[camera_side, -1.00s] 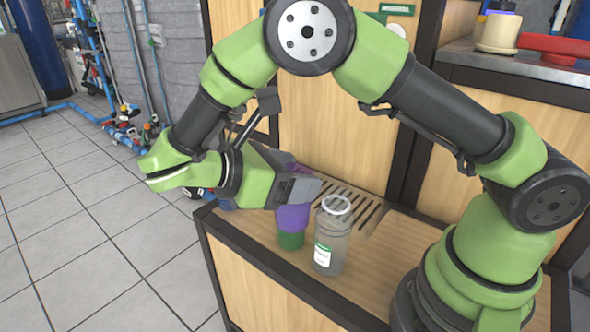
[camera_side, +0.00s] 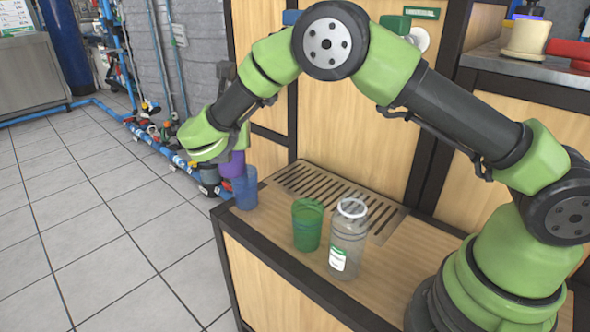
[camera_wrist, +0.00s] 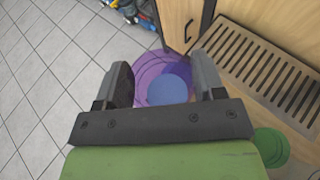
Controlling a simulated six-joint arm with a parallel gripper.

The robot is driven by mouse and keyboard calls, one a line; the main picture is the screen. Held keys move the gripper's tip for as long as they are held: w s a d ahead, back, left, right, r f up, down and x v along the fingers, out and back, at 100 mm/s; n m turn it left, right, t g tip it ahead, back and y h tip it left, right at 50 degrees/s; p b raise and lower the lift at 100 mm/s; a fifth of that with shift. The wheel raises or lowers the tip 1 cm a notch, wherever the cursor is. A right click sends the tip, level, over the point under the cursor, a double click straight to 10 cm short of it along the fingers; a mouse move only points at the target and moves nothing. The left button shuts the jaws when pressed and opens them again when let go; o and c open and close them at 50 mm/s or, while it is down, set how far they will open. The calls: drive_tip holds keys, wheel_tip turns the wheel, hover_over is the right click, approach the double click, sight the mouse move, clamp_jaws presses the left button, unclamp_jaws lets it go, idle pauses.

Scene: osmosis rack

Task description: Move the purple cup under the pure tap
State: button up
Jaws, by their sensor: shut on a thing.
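My gripper (camera_side: 236,142) is shut on the purple cup (camera_side: 232,166) in the side view, mostly hidden by my arm. The cup is held upright at the left end of the bench, overlapping the top of the blue cup (camera_side: 245,190) in the picture. In the wrist view the purple cup (camera_wrist: 148,68) is between the two fingers (camera_wrist: 163,80), with blue showing through or below it. A green tap piece (camera_side: 395,24) and a blue one (camera_side: 291,17) are on the back panel; the green label (camera_side: 421,13) is too small to read.
A green cup (camera_side: 307,226) and a clear labelled bottle (camera_side: 347,242) stand at the bench front, right of the blue cup. A slotted drain grate (camera_side: 318,188) lies behind them, free of cups. The bench's left edge drops to the tiled floor.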

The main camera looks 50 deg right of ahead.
drive_tip(key=d, duration=1.9)
drive_tip(key=shift+a+f, duration=0.1)
drive_tip(key=shift+f, duration=5.65)
drive_tip(key=shift+f, duration=0.2)
drive_tip(key=o, duration=1)
drive_tip(key=shift+r, duration=0.1)
